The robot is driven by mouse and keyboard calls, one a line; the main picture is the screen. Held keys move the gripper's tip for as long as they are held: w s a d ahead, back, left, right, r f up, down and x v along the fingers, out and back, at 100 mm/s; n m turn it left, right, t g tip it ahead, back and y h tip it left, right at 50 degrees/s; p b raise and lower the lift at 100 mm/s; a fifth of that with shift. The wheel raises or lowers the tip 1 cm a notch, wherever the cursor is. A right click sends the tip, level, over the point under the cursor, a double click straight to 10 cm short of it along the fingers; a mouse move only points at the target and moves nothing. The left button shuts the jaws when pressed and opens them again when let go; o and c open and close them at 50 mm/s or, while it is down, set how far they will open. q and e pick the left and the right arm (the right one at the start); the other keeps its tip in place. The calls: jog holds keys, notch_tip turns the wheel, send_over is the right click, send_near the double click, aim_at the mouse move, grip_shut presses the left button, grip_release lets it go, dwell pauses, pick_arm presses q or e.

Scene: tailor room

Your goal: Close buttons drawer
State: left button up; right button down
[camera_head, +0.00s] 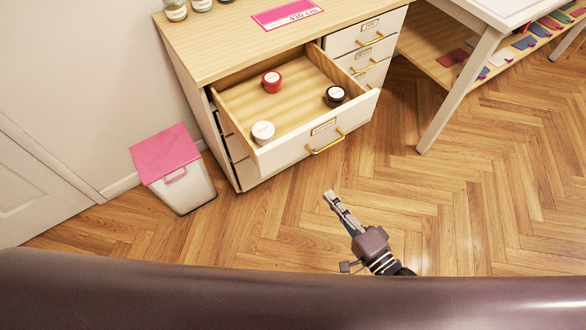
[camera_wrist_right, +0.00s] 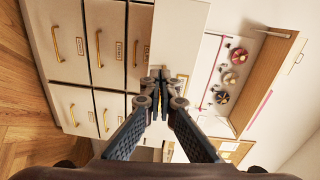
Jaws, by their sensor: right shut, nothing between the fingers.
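The open drawer (camera_head: 290,115) in the head view is pulled out from the top left of the wooden-topped cabinet (camera_head: 235,40). Its white front has a label and a gold handle (camera_head: 326,142). Inside sit a red jar (camera_head: 271,81), a dark jar (camera_head: 335,96) and a white jar (camera_head: 263,131). My right gripper (camera_head: 328,194) is over the floor in front of the drawer, apart from the handle. Its fingertips meet in the right wrist view (camera_wrist_right: 163,78), with nothing between them. My left gripper is not in view.
Closed drawers (camera_head: 366,46) are to the right of the open one. A white bin with a pink lid (camera_head: 168,155) stands left of the cabinet. A white table leg (camera_head: 455,95) stands at the right. The floor (camera_head: 480,190) before the cabinet is clear.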

jog(key=r, duration=0.2)
jog(key=b, duration=0.3)
send_near(292, 151)
jog(key=shift+m+y, duration=0.4)
jog(key=x, duration=0.5)
jog(key=shift+w+f, duration=0.3)
jog(key=shift+w+a, duration=0.35)
jog(key=shift+w, duration=0.2)
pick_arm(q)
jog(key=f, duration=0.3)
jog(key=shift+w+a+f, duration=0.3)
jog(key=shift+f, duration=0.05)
pick_arm(e)
jog(key=shift+w, duration=0.1)
